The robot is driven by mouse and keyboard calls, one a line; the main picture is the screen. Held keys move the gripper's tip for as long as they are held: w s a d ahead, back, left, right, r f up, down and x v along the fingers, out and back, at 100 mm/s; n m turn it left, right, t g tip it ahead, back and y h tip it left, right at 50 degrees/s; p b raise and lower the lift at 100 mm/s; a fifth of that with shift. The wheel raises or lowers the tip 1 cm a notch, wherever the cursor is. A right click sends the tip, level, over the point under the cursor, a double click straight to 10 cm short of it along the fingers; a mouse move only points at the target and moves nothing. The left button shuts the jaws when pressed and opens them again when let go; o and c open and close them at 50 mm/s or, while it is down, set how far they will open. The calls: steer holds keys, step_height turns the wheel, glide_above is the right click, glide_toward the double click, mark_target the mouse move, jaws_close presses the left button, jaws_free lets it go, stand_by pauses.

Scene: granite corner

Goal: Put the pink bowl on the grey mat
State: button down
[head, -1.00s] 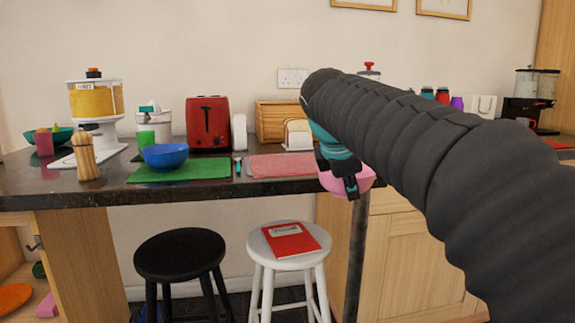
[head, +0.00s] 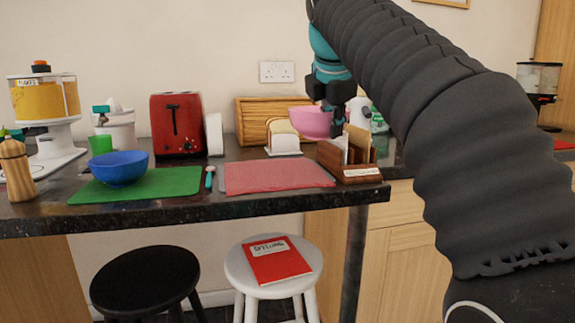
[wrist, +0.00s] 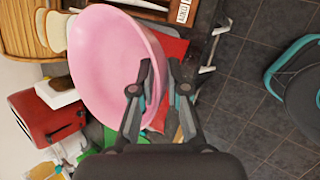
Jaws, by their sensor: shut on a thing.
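The pink bowl (head: 308,121) is in my gripper (head: 328,104), held above the back of the dark counter (head: 240,211), right of the bread. In the wrist view the pink bowl (wrist: 100,55) fills the upper left, with its rim between the fingers of my gripper (wrist: 158,85). A green mat (head: 150,187) lies on the counter at left with a blue bowl (head: 121,168) on it. A pinkish-red mat (head: 277,178) lies bare to its right. I see no mat that is clearly grey.
A wooden holder (head: 347,166) with upright cards stands right of the red mat. Bread slices in a white rack (head: 284,142), a wooden bread box (head: 260,112) and a red toaster (head: 178,126) stand behind. A teal-handled utensil (head: 209,177) lies between the mats. Two stools stand in front.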

mark_target(294, 123)
steer(key=w+a+f, duration=0.4)
steer(key=w, duration=0.1)
steer(key=w+a+f, duration=0.1)
steer(key=w+a, duration=0.1)
steer(key=shift+w+a+f, duration=0.25)
steer(key=shift+a+f, duration=0.1)
steer(key=shift+f, duration=0.05)
steer(key=shift+f+b, duration=1.1)
steer(key=shift+f, duration=0.95)
steer(key=shift+f, duration=0.2)
steer(key=shift+f, duration=0.3)
steer(key=c, duration=1.2)
jaws_free()
steer(key=shift+w+f, duration=0.1)
steer(key=shift+f, duration=0.1)
steer(key=shift+r, duration=0.1)
steer(key=shift+r, duration=0.1)
steer(key=p+v, duration=0.1)
steer(key=v, duration=0.4)
steer(key=p+v, duration=0.1)
steer(key=v, duration=0.5)
steer(key=shift+w+r+p, duration=0.15)
steer(key=shift+r+p, duration=0.15)
steer(key=shift+p, duration=0.1)
steer(key=shift+v, duration=0.8)
